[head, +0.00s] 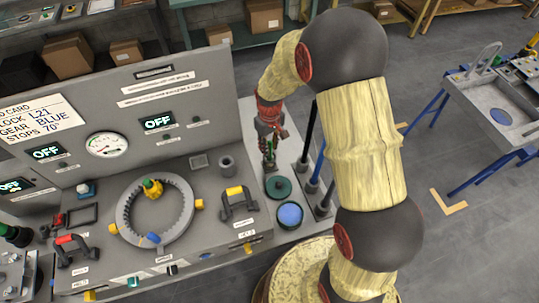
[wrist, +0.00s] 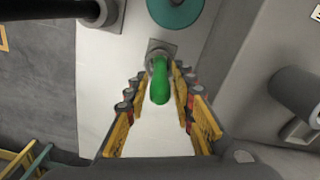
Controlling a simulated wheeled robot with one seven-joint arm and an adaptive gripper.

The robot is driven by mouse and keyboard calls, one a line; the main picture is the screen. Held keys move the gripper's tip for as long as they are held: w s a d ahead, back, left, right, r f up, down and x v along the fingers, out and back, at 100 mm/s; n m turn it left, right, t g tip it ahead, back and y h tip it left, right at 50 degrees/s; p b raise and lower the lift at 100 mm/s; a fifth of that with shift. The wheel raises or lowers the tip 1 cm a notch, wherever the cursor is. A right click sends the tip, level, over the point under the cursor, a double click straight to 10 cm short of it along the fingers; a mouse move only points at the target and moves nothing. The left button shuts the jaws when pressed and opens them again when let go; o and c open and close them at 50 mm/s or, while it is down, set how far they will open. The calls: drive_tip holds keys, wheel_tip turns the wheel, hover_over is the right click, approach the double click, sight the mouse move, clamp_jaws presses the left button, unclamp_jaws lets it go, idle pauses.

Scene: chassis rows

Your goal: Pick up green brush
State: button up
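The green brush (wrist: 159,82) shows in the wrist view as a rounded green handle, seen nearly end-on, standing in a grey square base on the pale panel. My gripper (wrist: 161,74) points at it, with its yellow-padded fingers apart on either side of the handle. A gap shows between the handle and the pads, so contact is not visible. In the head view my gripper (head: 269,158) hangs low over the panel's back strip, behind my arm, and the brush there is mostly hidden by the fingers.
A dark green round lid (head: 278,187) and a blue disc (head: 290,214) lie just in front. Black (head: 307,135) and blue (head: 320,165) upright rods stand close on the right. A grey cylinder (head: 226,166) and the control panel (head: 190,90) are on the left.

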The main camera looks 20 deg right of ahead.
clamp_jaws()
idle(0.3)
